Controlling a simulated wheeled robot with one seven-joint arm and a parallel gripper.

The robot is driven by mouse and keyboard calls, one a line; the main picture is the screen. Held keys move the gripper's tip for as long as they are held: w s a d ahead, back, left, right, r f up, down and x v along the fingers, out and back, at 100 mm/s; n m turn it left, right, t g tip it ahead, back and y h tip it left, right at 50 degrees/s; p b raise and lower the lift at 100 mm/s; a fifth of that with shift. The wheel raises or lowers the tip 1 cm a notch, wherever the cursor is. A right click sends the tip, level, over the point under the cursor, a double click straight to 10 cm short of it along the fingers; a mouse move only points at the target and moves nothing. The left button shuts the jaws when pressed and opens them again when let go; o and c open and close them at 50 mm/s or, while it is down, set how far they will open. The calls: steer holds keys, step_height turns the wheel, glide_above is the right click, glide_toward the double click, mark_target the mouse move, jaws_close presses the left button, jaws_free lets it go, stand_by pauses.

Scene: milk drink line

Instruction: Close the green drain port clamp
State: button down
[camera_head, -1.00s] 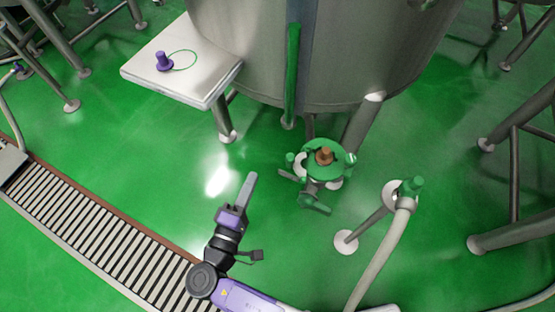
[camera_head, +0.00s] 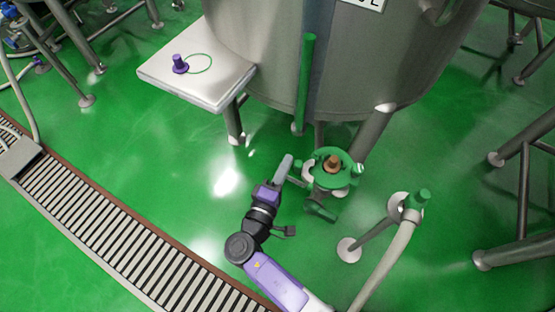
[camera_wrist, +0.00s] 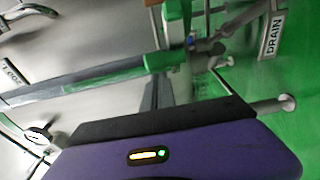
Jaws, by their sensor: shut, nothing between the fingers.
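The green drain port clamp (camera_head: 335,178) sits around a port with a brown-orange centre, low beneath the steel tank. A green handle (camera_head: 320,211) sticks out below it. My gripper (camera_head: 287,163) is shut and empty, its fingertips close to the left side of the clamp; I cannot tell whether they touch it. In the wrist view the gripper's fingers (camera_wrist: 157,93) point toward green parts (camera_wrist: 165,60) with a small orange piece beside them. A "DRAIN" label (camera_wrist: 271,37) shows at the right there.
A white shelf (camera_head: 215,88) with a purple plug (camera_head: 179,64) stands at the upper left. A hose fitting with a green top (camera_head: 418,198) stands to the right. A floor grating (camera_head: 100,225) runs along the lower left. Tank legs (camera_head: 373,135) stand behind the clamp.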

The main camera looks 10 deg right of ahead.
steer(key=shift+s+d, duration=0.2)
steer(key=shift+s, duration=0.05)
stand_by(0.3)
